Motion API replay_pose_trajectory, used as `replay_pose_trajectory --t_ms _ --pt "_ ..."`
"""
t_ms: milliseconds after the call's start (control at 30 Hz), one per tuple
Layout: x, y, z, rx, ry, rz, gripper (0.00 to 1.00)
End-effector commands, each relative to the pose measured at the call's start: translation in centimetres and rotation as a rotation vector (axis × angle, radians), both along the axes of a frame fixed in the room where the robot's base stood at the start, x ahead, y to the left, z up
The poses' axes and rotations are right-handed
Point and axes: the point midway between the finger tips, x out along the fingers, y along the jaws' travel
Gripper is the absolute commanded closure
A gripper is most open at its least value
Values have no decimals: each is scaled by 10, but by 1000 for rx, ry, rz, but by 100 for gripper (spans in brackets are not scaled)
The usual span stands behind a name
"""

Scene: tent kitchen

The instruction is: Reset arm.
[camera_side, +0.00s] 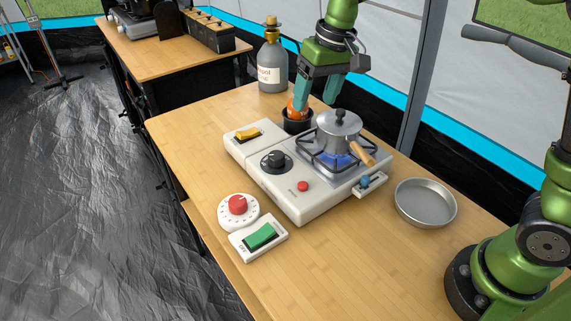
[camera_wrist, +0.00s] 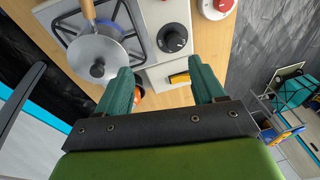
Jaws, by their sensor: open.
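My gripper (camera_side: 322,88) is above the back of the wooden table, over a black cup (camera_side: 297,125) with an orange thing (camera_side: 297,108) in it. In the wrist view my gripper (camera_wrist: 163,80) has its two teal fingers well apart, with nothing seen between the tips. The orange thing (camera_wrist: 139,97) shows partly behind the left finger there. In the side view a finger overlaps the orange thing; I cannot tell whether they touch. A lidded metal pot (camera_side: 338,130) with a wooden handle sits on the stove (camera_side: 318,195), over a blue flame.
A bottle (camera_side: 272,65) stands behind the cup. A round metal pan (camera_side: 425,203) lies right of the stove. A red-knob dial (camera_side: 238,207) and a green switch (camera_side: 261,235) lie at the front left.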

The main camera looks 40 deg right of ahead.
Motion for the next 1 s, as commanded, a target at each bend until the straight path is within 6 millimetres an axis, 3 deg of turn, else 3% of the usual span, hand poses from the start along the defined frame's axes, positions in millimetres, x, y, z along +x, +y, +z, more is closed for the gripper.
replay_pose_trajectory --t_ms 33,233,500,667,1000 --pt "-20 -9 7 19 -34 -29 32" --pt "-89 -33 13 85 -161 -133 32" --pt "-168 -55 1 149 -323 -252 32" --pt "-189 -61 2 161 -382 -279 32" --pt "-190 -65 11 163 -419 -288 32"
